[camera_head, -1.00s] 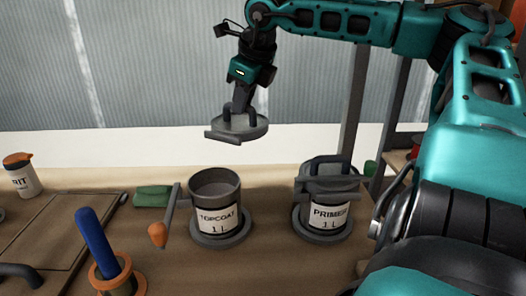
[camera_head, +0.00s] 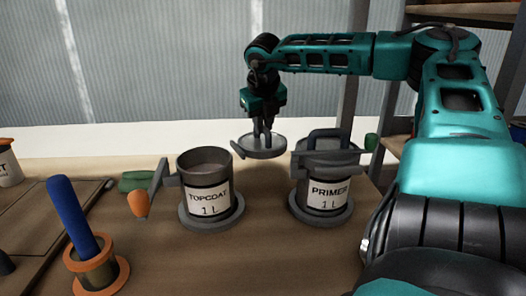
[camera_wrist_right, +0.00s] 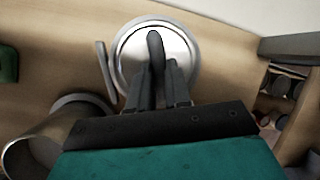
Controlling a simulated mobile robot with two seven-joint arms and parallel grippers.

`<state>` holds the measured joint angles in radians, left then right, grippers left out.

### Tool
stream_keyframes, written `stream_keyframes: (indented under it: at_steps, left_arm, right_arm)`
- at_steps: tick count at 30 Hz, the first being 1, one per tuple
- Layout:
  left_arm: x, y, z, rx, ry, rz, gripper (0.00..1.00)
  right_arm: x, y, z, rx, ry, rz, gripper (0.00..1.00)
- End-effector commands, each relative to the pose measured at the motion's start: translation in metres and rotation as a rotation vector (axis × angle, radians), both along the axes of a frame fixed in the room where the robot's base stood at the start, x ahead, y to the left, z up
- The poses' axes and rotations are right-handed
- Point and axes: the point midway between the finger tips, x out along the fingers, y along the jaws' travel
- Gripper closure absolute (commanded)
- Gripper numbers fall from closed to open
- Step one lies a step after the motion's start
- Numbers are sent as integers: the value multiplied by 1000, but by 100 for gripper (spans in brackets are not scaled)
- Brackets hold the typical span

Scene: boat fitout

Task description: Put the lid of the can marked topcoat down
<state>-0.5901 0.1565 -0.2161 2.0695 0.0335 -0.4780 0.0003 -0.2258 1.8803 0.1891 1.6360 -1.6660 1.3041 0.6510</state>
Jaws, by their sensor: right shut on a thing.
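The topcoat can (camera_head: 208,190) stands open on its round grey base on the bench in the head view. Its rim also shows at the lower left of the right wrist view (camera_wrist_right: 42,140). My right gripper (camera_head: 262,132) is shut on the handle of a round grey lid (camera_head: 264,149). The lid hangs roughly level, behind and between the two cans. In the right wrist view the lid (camera_wrist_right: 180,50) lies below the fingers (camera_wrist_right: 158,65). I cannot tell whether it touches the bench. My left gripper is not in view.
The lidded primer can (camera_head: 325,185) stands right of the topcoat can. A blue handle (camera_head: 75,215) stands in an orange-rimmed holder (camera_head: 98,270). A white bottle (camera_head: 9,165) is far left.

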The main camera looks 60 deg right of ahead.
Motion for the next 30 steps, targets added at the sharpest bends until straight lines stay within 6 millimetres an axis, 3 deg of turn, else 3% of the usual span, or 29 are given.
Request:
stream_keyframes:
  at_steps: [1,8,16,28,29,30]
  left_arm:
    - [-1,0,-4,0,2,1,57]
    - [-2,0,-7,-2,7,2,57]
    - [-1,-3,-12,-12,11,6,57]
    - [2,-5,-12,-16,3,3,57]
    - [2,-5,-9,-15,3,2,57]
    - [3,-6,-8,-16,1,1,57]
  right_arm:
    - [0,0,-11,2,1,0,100]
    - [0,0,-27,1,0,1,100]
    - [0,0,-64,0,1,1,100]
    - [0,0,-70,0,-2,2,100]
    - [0,0,-68,0,-2,2,80]
    - [0,0,-67,0,-1,1,76]
